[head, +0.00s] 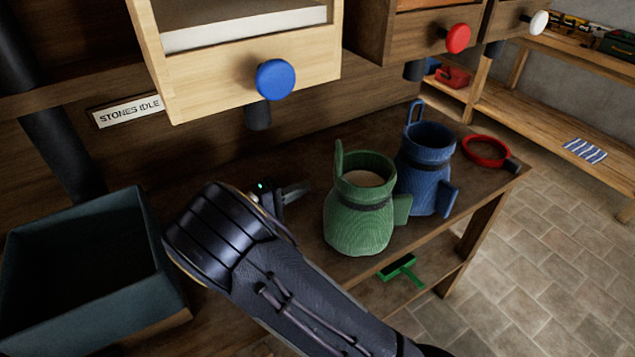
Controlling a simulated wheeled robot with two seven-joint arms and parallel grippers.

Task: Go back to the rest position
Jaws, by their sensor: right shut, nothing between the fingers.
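My right arm comes in from the bottom right. Its gripper (296,191) is shut and empty above the dark wooden bench (290,155), just left of a green ribbed jug (361,222). I cannot tell whether the gripper touches the jug. The green jug stands upright with something pale inside. A blue ribbed jug (428,150) stands upright behind it to the right. My left gripper is not in view.
A dark teal bin (85,225) is at the left. Wooden drawers with a blue knob (275,80), red knob (458,38) and white knob (538,22) overhang the bench. A red ring (485,163) lies near the bench's right end. Tiled floor beyond is clear.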

